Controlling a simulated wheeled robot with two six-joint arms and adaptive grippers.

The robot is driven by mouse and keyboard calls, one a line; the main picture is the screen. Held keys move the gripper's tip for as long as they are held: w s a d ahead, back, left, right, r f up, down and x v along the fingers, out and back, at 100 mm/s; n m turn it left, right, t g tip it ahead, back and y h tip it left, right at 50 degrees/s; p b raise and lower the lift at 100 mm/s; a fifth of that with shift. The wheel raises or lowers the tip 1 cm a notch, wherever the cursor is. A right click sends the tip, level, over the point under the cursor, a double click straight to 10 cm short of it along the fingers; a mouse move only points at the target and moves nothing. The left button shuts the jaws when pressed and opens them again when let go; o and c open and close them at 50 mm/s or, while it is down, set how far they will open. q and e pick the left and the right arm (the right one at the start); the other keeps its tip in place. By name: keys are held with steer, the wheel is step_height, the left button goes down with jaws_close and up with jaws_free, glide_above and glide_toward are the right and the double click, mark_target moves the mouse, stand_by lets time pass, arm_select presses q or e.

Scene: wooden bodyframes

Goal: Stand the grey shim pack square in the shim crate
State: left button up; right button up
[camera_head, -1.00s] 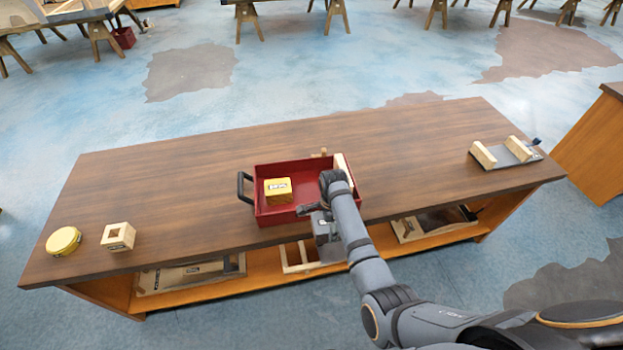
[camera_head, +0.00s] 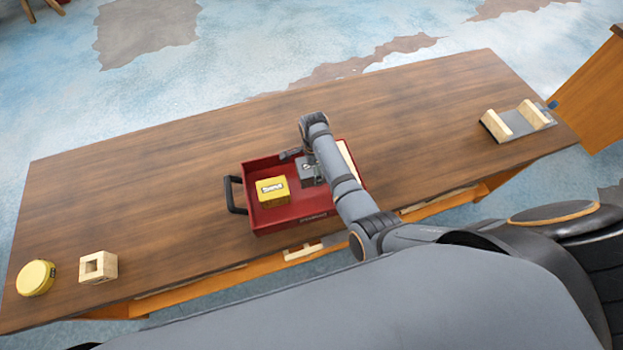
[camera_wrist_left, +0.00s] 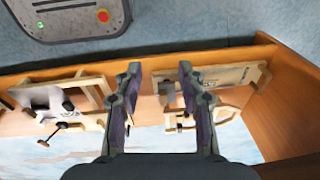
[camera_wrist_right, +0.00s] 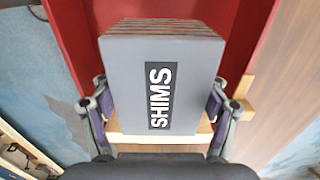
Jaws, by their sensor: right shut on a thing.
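The grey shim pack (camera_head: 312,171) is at the right part of the red shim crate (camera_head: 292,214), right of the yellow box. In the right wrist view the pack (camera_wrist_right: 160,75) shows its flat grey face with a SHIMS label and layered edges at the top. My right gripper (camera_wrist_right: 162,112) is shut on it, a finger on each side. I cannot tell whether the pack touches the crate floor; part of it is hidden behind my right arm in the head view. My left gripper (camera_wrist_left: 158,72) is open and empty, facing the bench's lower shelf.
A yellow box (camera_head: 272,191) stands in the crate's left part. A black handle (camera_head: 233,195) sticks out at its left. A yellow tin (camera_head: 36,278) and wooden block (camera_head: 98,267) lie far left. A grey holder with wooden blocks (camera_head: 518,121) is far right. Bench between is clear.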

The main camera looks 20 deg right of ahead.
steer(key=f+b, duration=0.1)
steer(key=f, duration=0.1)
steer(key=f+b, duration=0.2)
steer(key=shift+s, duration=0.4)
steer(key=shift+w+f, duration=0.25)
steer(key=shift+f, duration=0.1)
steer(key=shift+w+f+b, duration=0.3)
steer(key=shift+f+b, duration=0.6)
steer(key=shift+b, duration=0.1)
steer(key=f+b, duration=0.2)
steer(key=shift+s+b, duration=0.25)
steer(key=shift+b, duration=0.1)
steer(key=shift+w+r, duration=0.1)
steer(key=o, duration=1.4)
arm_select(q)
step_height(320, 180, down, 8)
steer(key=shift+s+r, duration=0.25)
steer(key=shift+s, duration=0.1)
arm_select(e)
steer(key=shift+f, duration=0.2)
steer(key=shift+r, duration=0.1)
